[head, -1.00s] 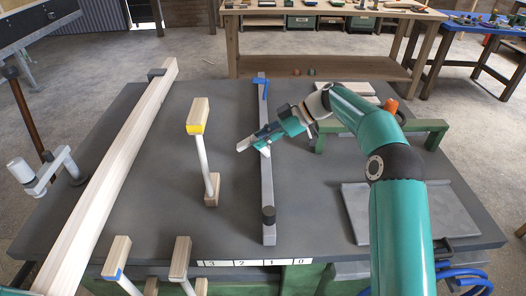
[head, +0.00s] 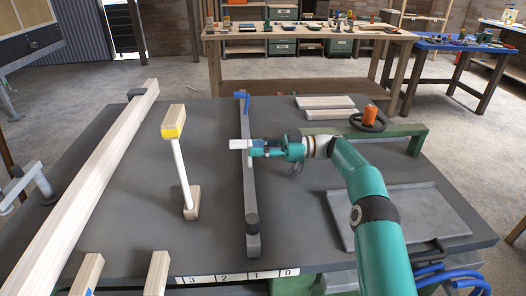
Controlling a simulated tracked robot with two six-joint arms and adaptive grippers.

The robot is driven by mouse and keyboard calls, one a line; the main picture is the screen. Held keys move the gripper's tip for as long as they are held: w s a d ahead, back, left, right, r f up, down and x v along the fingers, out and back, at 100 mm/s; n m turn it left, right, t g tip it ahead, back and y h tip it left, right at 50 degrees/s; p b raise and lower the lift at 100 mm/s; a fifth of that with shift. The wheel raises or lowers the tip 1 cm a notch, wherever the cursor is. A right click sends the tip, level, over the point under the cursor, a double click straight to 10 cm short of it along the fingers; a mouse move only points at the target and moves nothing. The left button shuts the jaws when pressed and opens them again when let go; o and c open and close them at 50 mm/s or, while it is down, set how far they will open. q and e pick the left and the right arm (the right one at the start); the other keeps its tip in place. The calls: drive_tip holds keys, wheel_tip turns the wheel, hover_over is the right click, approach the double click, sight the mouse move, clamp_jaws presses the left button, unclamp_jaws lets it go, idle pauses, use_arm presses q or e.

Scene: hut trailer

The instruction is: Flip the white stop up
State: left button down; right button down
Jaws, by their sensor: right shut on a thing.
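The white stop (head: 238,144) is a small pale block at the grey rail (head: 250,195) that runs front to back along the middle of the dark table. It points left across the rail, about halfway along. My right gripper (head: 256,149) comes in from the right and is shut on the stop; its fingertips are small and partly hidden. Whether the stop lies flat or tilted is hard to tell. A blue stop (head: 243,101) sits at the rail's far end. My left gripper is not in view.
A long timber (head: 85,190) lies at the left.

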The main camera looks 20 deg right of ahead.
drive_tip(key=shift+s+a+f, duration=0.1)
drive_tip(key=shift+s+f, duration=0.05)
drive_tip(key=shift+f, duration=0.1)
drive_tip(key=c, duration=0.9)
unclamp_jaws()
drive_tip(key=shift+r, duration=0.25)
